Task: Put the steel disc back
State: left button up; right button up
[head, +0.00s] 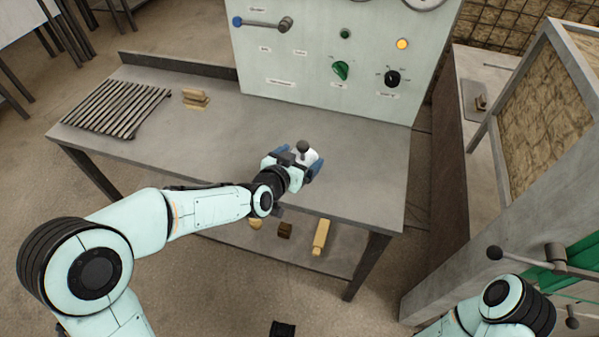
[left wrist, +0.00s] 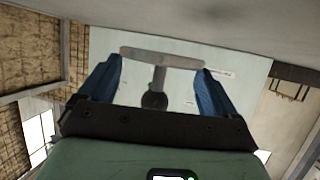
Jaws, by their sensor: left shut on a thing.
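The steel disc (head: 309,156) is a pale flat round piece with a dark ball knob on a short stem. My left gripper (head: 301,162) is shut on it, with the blue fingers on either side. In the left wrist view the disc (left wrist: 162,58) shows edge-on between the fingertips of my left gripper (left wrist: 160,75), with its stem and knob pointing toward the palm. The disc is over the right part of the grey table; its height above the top is hard to tell. My right arm shows at the lower right, but its gripper is out of view.
The grey table (head: 232,113) carries a slatted rack (head: 115,108) at left and wooden blocks (head: 195,98) at the back. A pale control panel (head: 300,62) stands behind, with a lever, knobs and a lit orange lamp. The tabletop right of the gripper is clear. A framed cabinet (head: 540,110) stands at right.

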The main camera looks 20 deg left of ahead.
pick_arm(q)
notch_tip(320, 180, down, 4)
jog(key=shift+f+b, duration=0.1)
jog(key=shift+b, duration=0.45)
pick_arm(e)
jog(key=shift+w+d+f, duration=0.35)
jog(key=shift+w+f, duration=0.3)
jog(key=shift+w, duration=0.15)
pick_arm(q)
jog(key=shift+f, duration=0.1)
jog(key=o, duration=1)
jog(key=shift+s+a+r, duration=0.1)
jog(key=shift+s+r, duration=0.15)
jog(key=p+v, duration=0.1)
jog(key=v, duration=1)
jog(key=shift+s, duration=0.25)
pick_arm(e)
jog(key=shift+s+a+r, duration=0.3)
jog(key=shift+s+r, duration=0.25)
jog(key=shift+s, duration=0.15)
pick_arm(q)
jog(key=shift+f, duration=0.1)
